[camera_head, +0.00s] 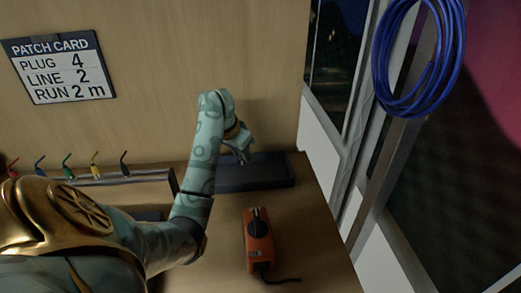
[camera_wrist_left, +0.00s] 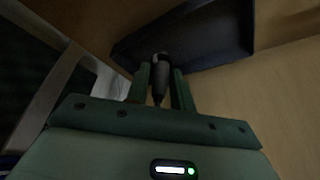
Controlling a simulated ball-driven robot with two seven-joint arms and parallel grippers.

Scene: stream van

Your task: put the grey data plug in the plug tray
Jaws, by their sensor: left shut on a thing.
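My left gripper (camera_head: 243,156) is at the dark plug tray (camera_head: 272,172), which lies on the wooden bench against the back wall. In the left wrist view, the left gripper (camera_wrist_left: 161,72) is shut on the grey data plug (camera_wrist_left: 159,78), a slim dark grey piece held between the two fingers. The plug tray also shows in that view (camera_wrist_left: 205,35), just beyond the fingertips. I cannot tell whether the plug touches the tray. The plug is not clear in the head view. My right gripper is not in view.
A rail (camera_head: 120,178) with several coloured plugs stands at the left. An orange tester (camera_head: 258,241) with a black knob and lead sits in front of the tray. A patch card (camera_head: 60,68) is on the wall. A blue cable coil (camera_head: 455,60) hangs at the right.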

